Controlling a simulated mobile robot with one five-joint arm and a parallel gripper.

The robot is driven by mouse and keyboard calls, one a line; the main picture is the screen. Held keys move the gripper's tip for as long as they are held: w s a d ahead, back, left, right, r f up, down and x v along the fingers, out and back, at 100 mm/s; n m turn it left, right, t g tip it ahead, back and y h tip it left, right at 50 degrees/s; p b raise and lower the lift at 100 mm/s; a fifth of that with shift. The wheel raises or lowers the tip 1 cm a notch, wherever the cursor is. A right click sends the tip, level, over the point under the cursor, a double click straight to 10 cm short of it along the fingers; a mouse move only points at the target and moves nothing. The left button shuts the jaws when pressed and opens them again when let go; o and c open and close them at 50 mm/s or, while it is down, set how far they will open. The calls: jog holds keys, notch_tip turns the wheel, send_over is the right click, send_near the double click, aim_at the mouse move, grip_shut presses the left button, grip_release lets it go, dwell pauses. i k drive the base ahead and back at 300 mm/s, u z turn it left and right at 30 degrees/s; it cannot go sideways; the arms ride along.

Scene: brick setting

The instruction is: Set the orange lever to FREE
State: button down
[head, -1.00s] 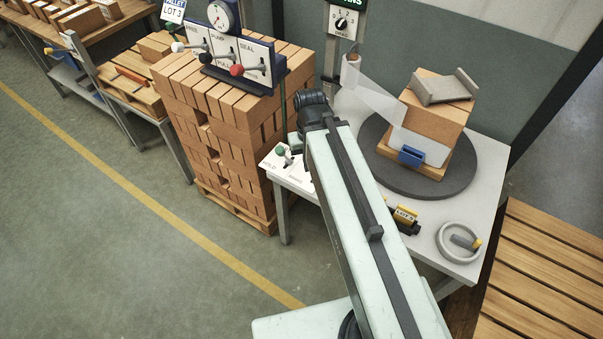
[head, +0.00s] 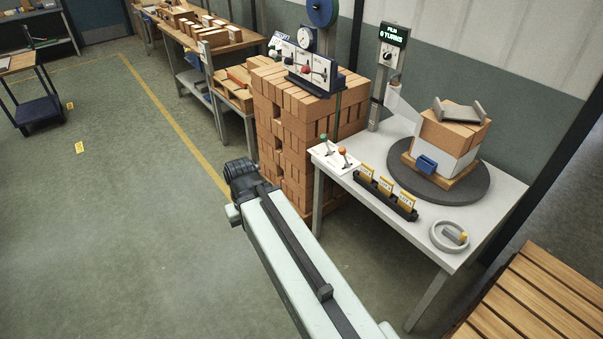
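The orange lever (head: 343,151) has an orange knob on a thin metal stem. It stands on a white plate (head: 328,160) at the near left corner of the white table. A green-knobbed lever (head: 324,139) stands just left of it on the same plate. The plate's lettering is too small to read, so I cannot tell the orange lever's setting. My arm reaches up from the bottom and ends in a dark joint left of the table, over the floor. My gripper does not show beyond that joint.
The white table (head: 433,238) also holds a black rack of yellow cards (head: 388,196), a grey handwheel (head: 449,237) and a dark turntable (head: 463,194) carrying wrapped bricks. A tall brick stack (head: 290,150) stands behind the levers. Floor at the left is open.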

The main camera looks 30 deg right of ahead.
aim_at(342, 149)
jog(key=u, duration=0.1)
jog(key=i, duration=1.2)
jog(key=u, duration=0.2)
